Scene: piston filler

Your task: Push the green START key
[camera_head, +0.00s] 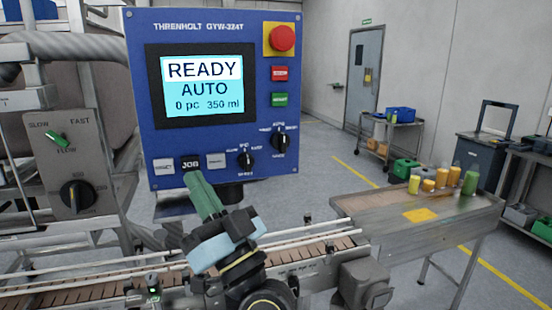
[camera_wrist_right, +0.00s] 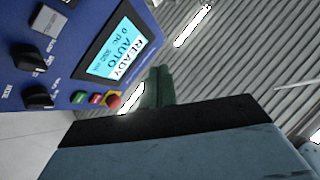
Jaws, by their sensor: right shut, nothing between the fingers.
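The green START key (camera_head: 279,100) is on the right side of the blue control panel (camera_head: 215,140), below the red key (camera_head: 279,73) and the red mushroom button (camera_head: 282,38). The START key also shows in the right wrist view (camera_wrist_right: 79,97), beside the red key. My right gripper (camera_head: 194,180) has green fingers, shut and empty. In the head view it overlaps the panel's lower edge, below and left of the START key. In the right wrist view its fingers (camera_wrist_right: 159,84) show right of the panel and cover no key. My left gripper is not in view.
The panel screen (camera_head: 203,84) reads READY, AUTO, 0 pc, 350 ml. Knobs (camera_head: 279,141) and a row of lower keys (camera_head: 190,163) share the panel. A conveyor (camera_head: 310,250) runs below. A table (camera_head: 375,210) with several bottles stands right. Open floor lies behind.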

